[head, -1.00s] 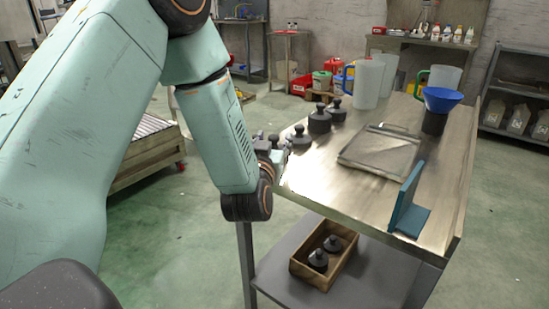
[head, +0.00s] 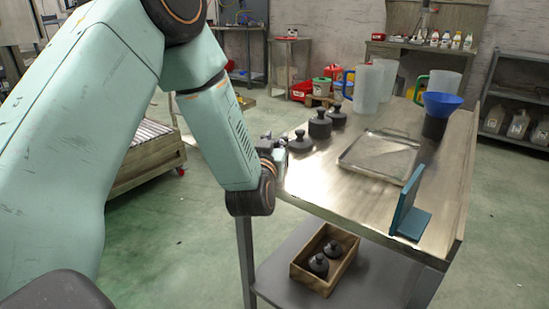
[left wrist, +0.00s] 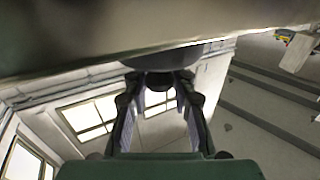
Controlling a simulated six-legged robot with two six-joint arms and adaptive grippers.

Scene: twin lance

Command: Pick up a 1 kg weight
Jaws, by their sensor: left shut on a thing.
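Dark weights with knobs stand on the metal table's left corner: the nearest weight (head: 300,142), a taller one (head: 320,125) and another behind (head: 337,116). My left gripper (head: 281,146) is at the table's left edge, just left of the nearest weight. In the left wrist view its fingers (left wrist: 158,88) close on the dark knob (left wrist: 158,80) of a weight, whose wide body (left wrist: 180,55) lies against the tabletop (left wrist: 90,45). The fingertips are small and partly hidden in the head view. My right gripper is not in view.
A metal tray (head: 348,158), a teal angle bracket (head: 407,213), a blue funnel (head: 441,100) and clear jugs (head: 367,90) stand on the table. A wooden crate (head: 326,283) with two dark weights is on the lower shelf (head: 375,270). The tabletop's near left is clear.

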